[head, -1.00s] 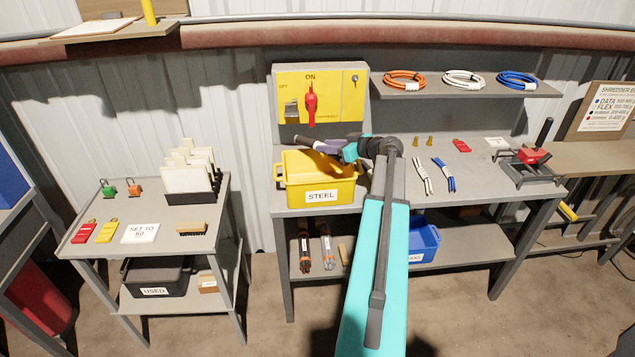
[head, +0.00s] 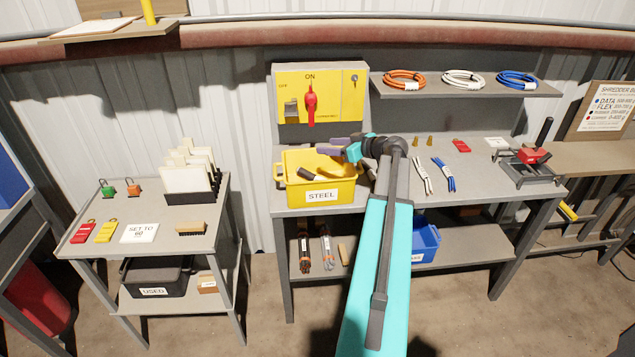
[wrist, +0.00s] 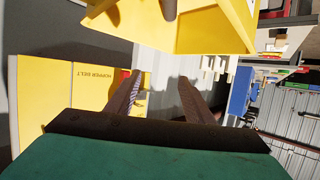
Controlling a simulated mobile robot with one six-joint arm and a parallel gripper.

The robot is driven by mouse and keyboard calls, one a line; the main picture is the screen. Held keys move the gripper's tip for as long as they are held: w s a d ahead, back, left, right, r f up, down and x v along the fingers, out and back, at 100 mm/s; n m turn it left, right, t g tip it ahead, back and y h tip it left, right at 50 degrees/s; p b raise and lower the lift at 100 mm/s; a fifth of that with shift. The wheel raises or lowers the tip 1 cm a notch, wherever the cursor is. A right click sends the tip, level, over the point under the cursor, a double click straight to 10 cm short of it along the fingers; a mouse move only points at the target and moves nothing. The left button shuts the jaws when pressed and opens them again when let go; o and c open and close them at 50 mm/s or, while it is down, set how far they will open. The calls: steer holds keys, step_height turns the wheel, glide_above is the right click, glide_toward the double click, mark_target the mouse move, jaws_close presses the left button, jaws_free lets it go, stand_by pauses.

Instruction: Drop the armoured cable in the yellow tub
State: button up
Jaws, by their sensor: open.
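The yellow tub (head: 340,196), labelled STEEL, stands at the left end of the workbench. A short dark cable piece (head: 305,174), which looks like the armoured cable, lies tilted inside it, with a paler end showing further right. My gripper (head: 322,148) is above the tub's back rim, open and empty. In the wrist view the tub (wrist: 215,35) is at the top, with a brown end of the piece (wrist: 168,8) at the picture's edge. The two fingers (wrist: 158,90) are spread apart with nothing between them.
A yellow switch box (head: 340,80) with a red handle (head: 310,103) stands behind the tub. White cables (head: 422,175) and blue cables (head: 443,175) lie to the right on the bench. A blue bin (head: 425,240) and dark bundles (head: 304,248) sit on the lower shelf.

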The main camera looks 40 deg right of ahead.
steer(key=a+b+v, duration=0.1)
steer(key=b+v, duration=0.2)
steer(key=v, duration=0.9)
steer(key=shift+d, duration=0.45)
steer(key=shift+r, duration=0.1)
steer(key=shift+s, duration=0.1)
